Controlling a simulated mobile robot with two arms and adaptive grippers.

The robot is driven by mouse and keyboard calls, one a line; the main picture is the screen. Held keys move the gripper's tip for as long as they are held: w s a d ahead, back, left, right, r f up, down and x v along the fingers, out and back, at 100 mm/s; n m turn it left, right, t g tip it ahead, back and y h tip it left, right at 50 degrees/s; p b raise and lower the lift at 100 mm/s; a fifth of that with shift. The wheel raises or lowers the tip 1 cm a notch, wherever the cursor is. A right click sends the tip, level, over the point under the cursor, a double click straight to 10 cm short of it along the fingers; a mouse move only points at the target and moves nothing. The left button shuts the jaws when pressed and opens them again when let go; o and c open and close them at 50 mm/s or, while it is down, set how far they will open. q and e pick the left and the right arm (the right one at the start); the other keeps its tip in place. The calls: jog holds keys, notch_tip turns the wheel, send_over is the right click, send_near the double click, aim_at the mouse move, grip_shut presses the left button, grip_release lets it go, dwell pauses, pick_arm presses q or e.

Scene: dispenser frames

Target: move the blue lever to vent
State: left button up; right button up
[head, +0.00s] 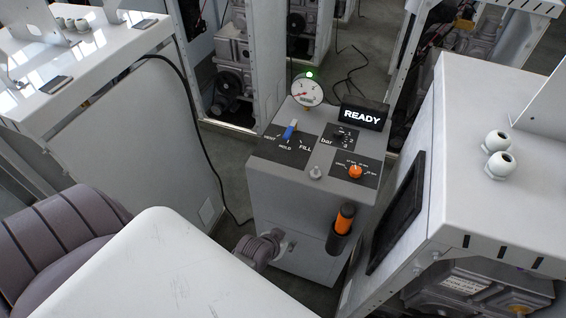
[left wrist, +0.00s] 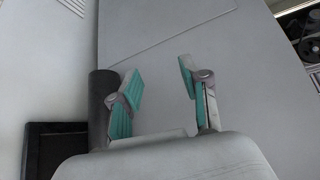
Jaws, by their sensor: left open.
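The blue lever (head: 291,130) stands on the sloped top of the grey dispenser (head: 262,180), on a dark plate marked VENT at left, HOLD in the middle and FILL at right. I cannot tell exactly which mark it points to. My left gripper (head: 283,247) is low in front of the dispenser's front face, well below the lever and apart from it. In the left wrist view its teal-padded fingers (left wrist: 160,84) are open with nothing between them, facing a plain grey panel. My right gripper is not in view.
A gauge (head: 307,92) with a green light and a READY display (head: 362,116) stand behind the controls. An orange knob (head: 355,171) is right of the lever. An orange-handled tool (head: 345,217) sits in a black holder on the front. White cabinets (head: 495,110) flank the dispenser.

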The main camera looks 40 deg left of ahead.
pick_arm(q)
jog(key=shift+s+d+f+g, duration=0.15)
jog(key=shift+s+f, duration=0.25)
jog(key=shift+f, duration=0.45)
jog(key=shift+s+d+f+g, duration=0.15)
jog(key=shift+s+f, duration=0.25)
jog(key=shift+f, duration=0.4)
